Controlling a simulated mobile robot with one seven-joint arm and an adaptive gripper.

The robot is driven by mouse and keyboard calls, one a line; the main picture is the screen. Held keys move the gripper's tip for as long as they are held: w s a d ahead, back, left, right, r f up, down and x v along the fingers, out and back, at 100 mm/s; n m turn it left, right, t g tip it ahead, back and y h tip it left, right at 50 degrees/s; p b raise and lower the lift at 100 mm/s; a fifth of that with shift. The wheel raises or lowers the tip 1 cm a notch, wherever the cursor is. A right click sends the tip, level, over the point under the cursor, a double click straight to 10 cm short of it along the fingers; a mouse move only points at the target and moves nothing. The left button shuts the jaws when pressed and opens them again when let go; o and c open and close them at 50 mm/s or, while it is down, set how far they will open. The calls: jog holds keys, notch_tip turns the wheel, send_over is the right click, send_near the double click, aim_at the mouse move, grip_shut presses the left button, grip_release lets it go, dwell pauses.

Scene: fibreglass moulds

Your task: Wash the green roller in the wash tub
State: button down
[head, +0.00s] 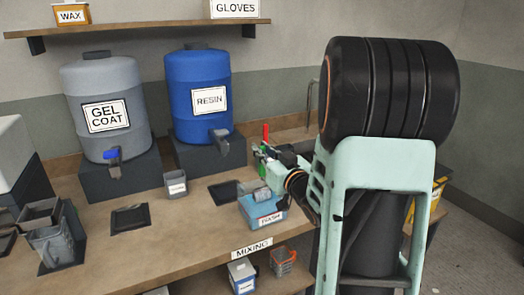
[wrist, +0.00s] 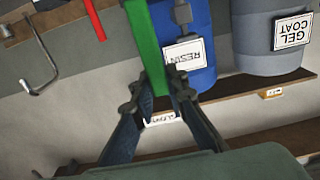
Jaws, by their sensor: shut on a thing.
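My gripper (head: 268,158) is shut on the green handle of the roller (wrist: 145,45), above the left part of the wash tub. In the wrist view the green handle runs up from between my fingers (wrist: 160,92) and out of the top edge. The blue wash tub (head: 268,221), labelled WASH, stands on the bench below my gripper. A grey shape (head: 262,194) shows at the tub's rim; I cannot tell if it is the roller's head. The tub's inside is mostly hidden.
A red upright handle (head: 265,132) is close behind my gripper. The blue RESIN drum (head: 198,92) and grey GEL COAT drum (head: 103,85) stand behind on dark blocks. A small grey cup (head: 176,184) and dark pads (head: 130,219) lie left. A metal hook (wrist: 38,68) shows in the wrist view.

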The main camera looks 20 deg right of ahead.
aim_at(262, 175)
jog(key=shift+f+b, duration=1.85)
jog(key=shift+f, duration=0.2)
